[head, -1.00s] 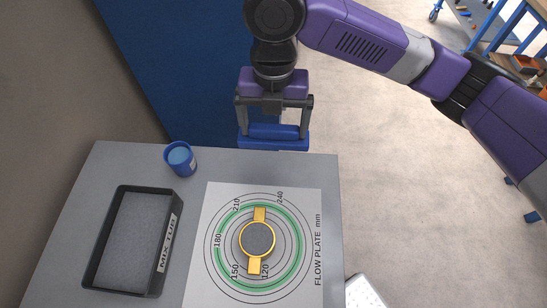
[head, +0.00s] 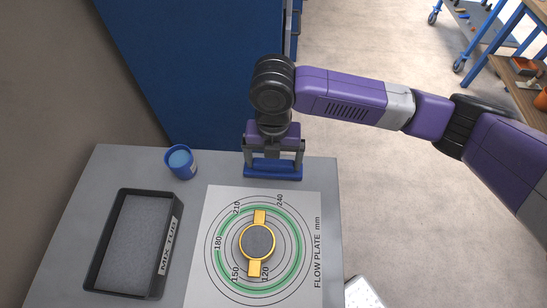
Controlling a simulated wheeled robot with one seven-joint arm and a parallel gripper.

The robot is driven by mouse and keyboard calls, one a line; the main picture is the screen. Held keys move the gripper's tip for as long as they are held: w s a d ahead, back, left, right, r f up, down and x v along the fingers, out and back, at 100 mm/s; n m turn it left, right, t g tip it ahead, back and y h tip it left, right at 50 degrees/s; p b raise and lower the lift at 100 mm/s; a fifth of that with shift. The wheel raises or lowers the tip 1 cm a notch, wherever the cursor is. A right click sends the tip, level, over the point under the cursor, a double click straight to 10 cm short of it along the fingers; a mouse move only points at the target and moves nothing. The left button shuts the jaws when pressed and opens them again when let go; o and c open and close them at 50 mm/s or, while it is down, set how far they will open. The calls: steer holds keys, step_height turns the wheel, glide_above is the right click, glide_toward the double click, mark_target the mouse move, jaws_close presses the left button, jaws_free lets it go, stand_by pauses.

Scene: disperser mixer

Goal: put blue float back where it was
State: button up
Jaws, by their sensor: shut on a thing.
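The blue float (head: 273,171) is a wide blue block held in my gripper (head: 273,158). My gripper is shut on it, with one finger showing at each side of its upper part. The float is at the back edge of the grey table, just behind the flow plate sheet. I cannot tell whether its underside touches the table.
The white flow plate sheet (head: 213,283) has printed rings, one green, and a gold-and-grey round piece (head: 257,242) at its centre. A blue cup (head: 181,162) stands at the back left. A black mix tub (head: 122,194) with grey contents lies at the left. Bare tabletop (head: 225,167) shows between cup and float.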

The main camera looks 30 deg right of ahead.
mark_target(273, 161)
steer(key=o, duration=1.1)
steer(key=shift+f, duration=0.15)
steer(key=shift+o, duration=0.2)
step_height(273, 161, up, 12)
steer(key=shift+r, duration=0.2)
